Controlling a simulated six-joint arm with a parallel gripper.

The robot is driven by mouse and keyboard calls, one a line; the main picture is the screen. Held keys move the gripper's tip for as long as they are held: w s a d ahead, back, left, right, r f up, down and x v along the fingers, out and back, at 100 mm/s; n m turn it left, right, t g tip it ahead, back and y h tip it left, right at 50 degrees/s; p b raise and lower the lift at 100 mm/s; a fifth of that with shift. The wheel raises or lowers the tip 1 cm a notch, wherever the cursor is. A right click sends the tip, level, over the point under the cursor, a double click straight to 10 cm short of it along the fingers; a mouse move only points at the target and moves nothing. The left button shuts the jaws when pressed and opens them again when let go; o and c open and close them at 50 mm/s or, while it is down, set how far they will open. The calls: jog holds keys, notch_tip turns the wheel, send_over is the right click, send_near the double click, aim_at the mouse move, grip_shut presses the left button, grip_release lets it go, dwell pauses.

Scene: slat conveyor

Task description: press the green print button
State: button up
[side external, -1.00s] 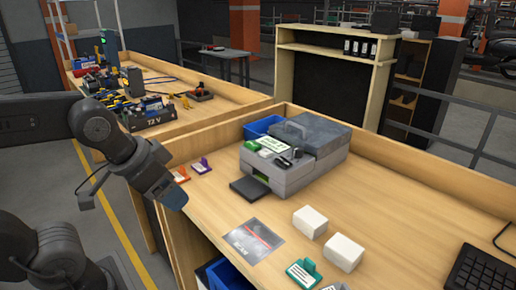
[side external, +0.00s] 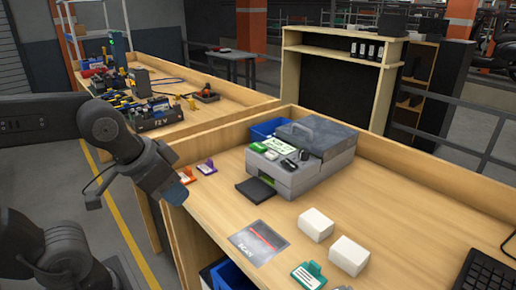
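The grey printer (side external: 310,178) stands on the wooden desk, with a dark raised lid section at its back. A small green patch, which looks like the green print button (side external: 258,147), is on the left of its top panel, beside a white-and-green label (side external: 279,143). My gripper (side external: 174,194) is at the desk's left edge, left of the printer and well apart from the button. It points down and to the right. Its fingers are too small and dark to tell open from shut, and nothing shows in it.
A black tray (side external: 256,190) juts from the printer's front. Orange and purple tags (side external: 207,168) lie between it and my gripper. White boxes (side external: 316,225), a printed sheet (side external: 258,242), a green tag (side external: 308,275) and a keyboard (side external: 485,272) lie nearer. A blue bin (side external: 264,130) stands behind.

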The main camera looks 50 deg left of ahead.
grip_shut()
dwell(1.1)
